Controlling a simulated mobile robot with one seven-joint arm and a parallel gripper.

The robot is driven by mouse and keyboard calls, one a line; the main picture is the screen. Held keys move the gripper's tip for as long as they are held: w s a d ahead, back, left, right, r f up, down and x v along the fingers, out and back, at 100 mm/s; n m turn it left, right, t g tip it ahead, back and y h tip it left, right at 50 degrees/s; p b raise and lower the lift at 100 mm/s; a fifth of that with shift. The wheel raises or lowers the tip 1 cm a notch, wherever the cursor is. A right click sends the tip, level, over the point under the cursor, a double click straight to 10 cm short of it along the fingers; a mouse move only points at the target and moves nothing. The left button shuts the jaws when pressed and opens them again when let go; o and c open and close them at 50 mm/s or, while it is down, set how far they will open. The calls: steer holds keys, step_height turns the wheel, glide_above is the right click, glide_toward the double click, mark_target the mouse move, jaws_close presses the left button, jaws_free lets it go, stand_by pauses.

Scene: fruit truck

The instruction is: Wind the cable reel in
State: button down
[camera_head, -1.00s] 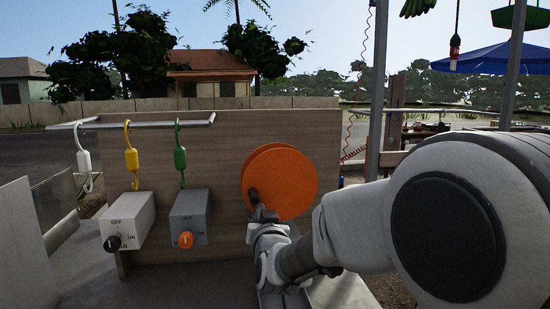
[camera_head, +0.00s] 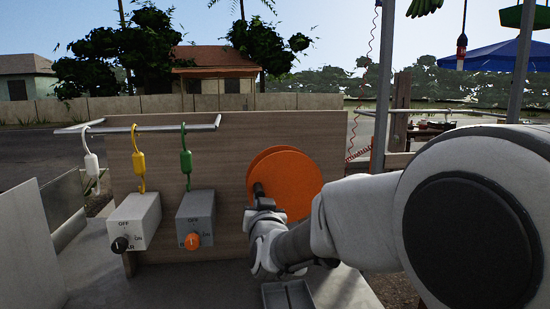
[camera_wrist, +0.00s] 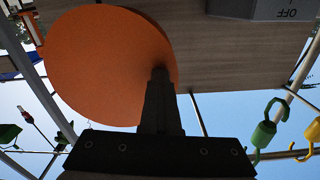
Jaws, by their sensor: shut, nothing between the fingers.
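The cable reel (camera_head: 298,178) is a pair of orange discs on the front of an upright wooden panel. In the wrist view the orange disc (camera_wrist: 100,65) fills the upper left. My gripper (camera_head: 259,190) is at the left part of the reel's face, with its dark fingers pointing at it. In the wrist view my gripper (camera_wrist: 160,72) is shut, with its fingertips overlapping the disc's edge. I cannot tell whether they touch it. No crank handle shows clearly apart from the dark fingers, and no cable is visible on the reel.
Two grey switch boxes (camera_head: 134,220) (camera_head: 196,218) with knobs stand left of the reel. White, yellow and green hooks (camera_head: 139,163) hang from a metal rail (camera_head: 150,127) above them. A grey tray (camera_head: 288,296) lies below my arm. A metal post (camera_head: 383,95) stands right.

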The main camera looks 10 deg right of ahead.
mark_target(263, 172)
steer(key=shift+a+r, duration=0.1)
steer(key=shift+r, duration=0.3)
steer(key=shift+d+r+p, duration=0.2)
steer(key=shift+r+p, duration=0.45)
steer(key=shift+r, duration=0.6)
steer(key=shift+d+r, duration=0.2)
steer(key=shift+r, duration=0.2)
steer(key=shift+d+r+p, duration=0.4)
steer(key=shift+r, duration=0.3)
